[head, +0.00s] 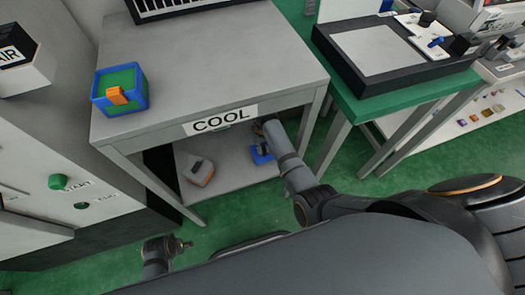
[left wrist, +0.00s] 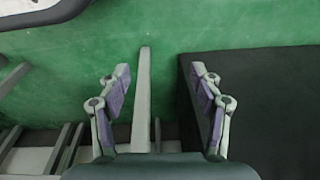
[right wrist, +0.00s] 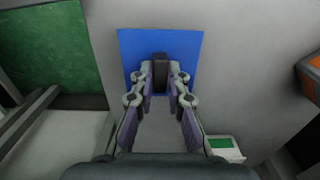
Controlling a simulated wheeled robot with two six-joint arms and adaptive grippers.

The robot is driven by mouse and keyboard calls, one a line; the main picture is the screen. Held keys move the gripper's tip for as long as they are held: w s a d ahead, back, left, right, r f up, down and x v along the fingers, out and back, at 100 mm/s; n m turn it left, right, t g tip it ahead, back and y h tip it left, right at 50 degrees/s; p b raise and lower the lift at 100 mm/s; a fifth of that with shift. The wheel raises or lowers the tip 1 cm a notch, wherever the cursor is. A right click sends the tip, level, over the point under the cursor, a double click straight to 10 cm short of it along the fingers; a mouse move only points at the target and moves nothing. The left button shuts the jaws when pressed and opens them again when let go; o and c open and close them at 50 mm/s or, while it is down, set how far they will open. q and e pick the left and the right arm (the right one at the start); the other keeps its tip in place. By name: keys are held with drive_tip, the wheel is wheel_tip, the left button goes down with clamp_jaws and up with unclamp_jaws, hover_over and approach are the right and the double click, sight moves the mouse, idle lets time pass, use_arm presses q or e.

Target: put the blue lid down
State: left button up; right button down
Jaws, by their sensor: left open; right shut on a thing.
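The blue lid (head: 262,156) is a flat square with a dark upright knob (right wrist: 160,72). In the head view it is under the grey table, at the right part of the lower shelf. My right gripper (right wrist: 161,82) is shut on the knob, with the blue plate (right wrist: 188,45) beyond its fingertips. I cannot tell whether the plate touches the shelf. In the head view my right forearm hides part of this gripper. My left gripper (left wrist: 160,78) is open and empty above the green floor in the left wrist view.
The lower shelf (head: 235,185) also holds a grey box with orange (head: 199,172), left of the lid. A blue-and-green box with an orange part (head: 120,88) stands on the tabletop (head: 215,65), labelled COOL. A table leg and a green-edged bench (head: 400,92) stand right.

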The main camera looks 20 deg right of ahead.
drive_tip(key=shift+f, duration=0.8)
use_arm(q)
drive_tip(key=shift+w+d+r, duration=0.15)
drive_tip(key=shift+r, duration=0.35)
drive_tip(key=shift+w+d+r, duration=0.15)
drive_tip(key=shift+r, duration=0.35)
use_arm(e)
drive_tip(key=shift+f, duration=0.1)
drive_tip(key=shift+f, duration=0.15)
drive_tip(key=c, duration=1.3)
unclamp_jaws()
drive_tip(key=shift+c, duration=0.2)
